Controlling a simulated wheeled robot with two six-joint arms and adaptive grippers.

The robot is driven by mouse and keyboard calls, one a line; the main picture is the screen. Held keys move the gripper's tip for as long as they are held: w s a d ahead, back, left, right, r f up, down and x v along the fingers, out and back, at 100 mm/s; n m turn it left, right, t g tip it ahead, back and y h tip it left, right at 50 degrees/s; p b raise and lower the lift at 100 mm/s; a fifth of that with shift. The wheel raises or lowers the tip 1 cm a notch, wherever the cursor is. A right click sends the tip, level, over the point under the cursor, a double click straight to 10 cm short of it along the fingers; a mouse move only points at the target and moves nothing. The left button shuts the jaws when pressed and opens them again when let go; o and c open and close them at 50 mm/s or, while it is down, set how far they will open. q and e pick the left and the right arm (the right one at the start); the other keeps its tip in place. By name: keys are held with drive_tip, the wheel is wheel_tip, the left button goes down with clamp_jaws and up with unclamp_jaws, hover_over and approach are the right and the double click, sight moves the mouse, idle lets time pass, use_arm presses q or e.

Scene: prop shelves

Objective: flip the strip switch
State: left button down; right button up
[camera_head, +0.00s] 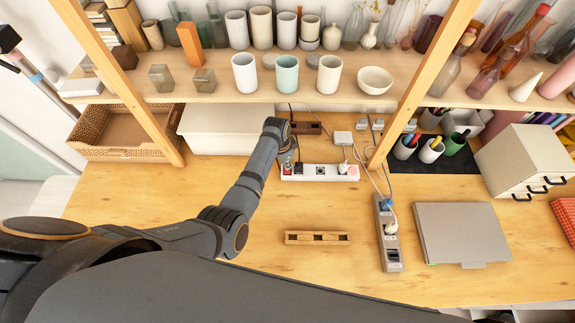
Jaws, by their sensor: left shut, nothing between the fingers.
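A white power strip (318,173) lies on the wooden desk below the shelf, with a plug in it near its right end and a reddish spot at that end. My left gripper (287,160) points down at the strip's left end, shut and empty. A small red part shows by its tips; whether this is the switch, and whether the tips touch it, I cannot tell. A second, grey strip (387,235) lies lengthwise to the right with plugs in it. My right gripper is not in view.
A wooden block with slots (317,238) lies in front. A closed laptop (461,234) lies right of the grey strip. Cables run between the strips. A shelf (215,88) with cups and vases overhangs the back, and a wooden post (423,80) stands right of the white strip.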

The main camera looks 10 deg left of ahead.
sight(287, 172)
use_arm(q)
wheel_tip(287, 172, up, 3)
drive_tip(key=shift+f+p, duration=0.1)
drive_tip(key=shift+p, duration=1.05)
drive_tip(key=shift+r+p, duration=0.35)
drive_tip(key=shift+r, duration=0.45)
